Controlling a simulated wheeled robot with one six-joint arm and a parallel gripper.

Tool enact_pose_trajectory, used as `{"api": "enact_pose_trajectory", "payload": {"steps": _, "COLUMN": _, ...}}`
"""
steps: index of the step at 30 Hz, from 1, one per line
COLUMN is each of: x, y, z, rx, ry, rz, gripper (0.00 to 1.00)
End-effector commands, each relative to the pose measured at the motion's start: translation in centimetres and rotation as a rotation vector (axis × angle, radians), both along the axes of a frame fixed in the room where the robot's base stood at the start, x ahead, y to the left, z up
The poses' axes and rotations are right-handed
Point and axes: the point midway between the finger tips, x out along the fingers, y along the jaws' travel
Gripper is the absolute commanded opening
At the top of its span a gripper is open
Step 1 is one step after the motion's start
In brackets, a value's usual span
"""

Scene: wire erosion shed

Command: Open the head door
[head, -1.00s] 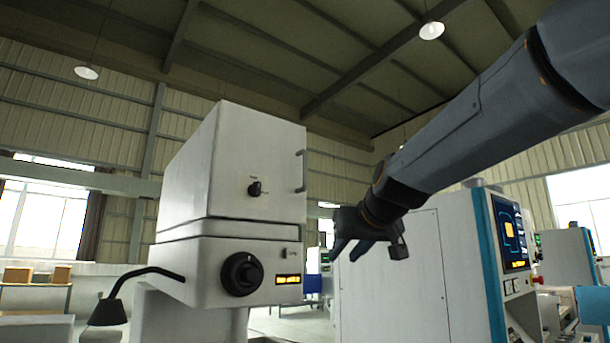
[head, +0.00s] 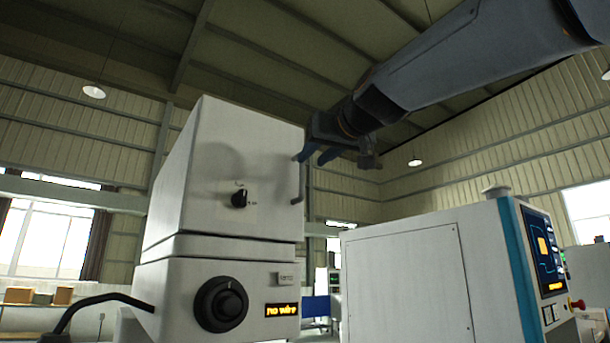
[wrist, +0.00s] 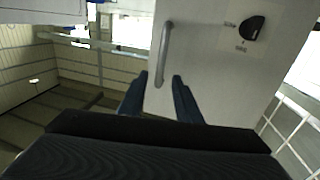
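The head door is the white upper front panel (head: 225,185) of the white machine at the centre left in the head view, and it looks shut. It carries a small black knob (head: 240,199) and a grey bar handle (head: 298,185) near its right edge. In the wrist view the handle (wrist: 164,52) stands upright ahead of the fingers, with the knob (wrist: 252,28) to its right. My gripper (head: 317,157) is beside the handle's upper part in the head view. In the wrist view its two blue fingers (wrist: 160,98) are apart with nothing between them.
Below the door is a large black dial (head: 221,304) beside an amber display (head: 282,310). A black bent lamp arm (head: 95,303) stands at lower left. A white cabinet (head: 405,275) with a blue-edged screen panel (head: 541,250) stands at right. A gap separates it from the machine.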

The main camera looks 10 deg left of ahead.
Motion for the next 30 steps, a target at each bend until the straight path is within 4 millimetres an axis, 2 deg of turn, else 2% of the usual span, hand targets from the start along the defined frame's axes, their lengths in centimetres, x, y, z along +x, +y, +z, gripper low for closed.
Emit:
{"api": "enact_pose_trajectory", "payload": {"steps": 5, "x": 0.8, "y": 1.2, "z": 0.3, "rx": -0.001, "ry": -0.001, "rz": 0.007, "gripper": 0.31}}
{"api": "enact_pose_trajectory", "payload": {"steps": 15, "x": 4.4, "y": 4.7, "z": 0.4, "rx": 0.001, "ry": 0.0, "rz": 0.014, "gripper": 0.31}}
{"api": "enact_pose_trajectory", "payload": {"steps": 21, "x": 5.5, "y": 5.3, "z": 0.2, "rx": 0.001, "ry": -0.002, "rz": 0.011, "gripper": 0.31}}
{"api": "enact_pose_trajectory", "payload": {"steps": 29, "x": 5.7, "y": 5.3, "z": 0.1, "rx": 0.0, "ry": -0.002, "rz": 0.009, "gripper": 0.31}}
{"api": "enact_pose_trajectory", "payload": {"steps": 30, "x": 5.7, "y": 5.3, "z": 0.1, "rx": 0.001, "ry": -0.002, "rz": 0.009, "gripper": 0.26}}
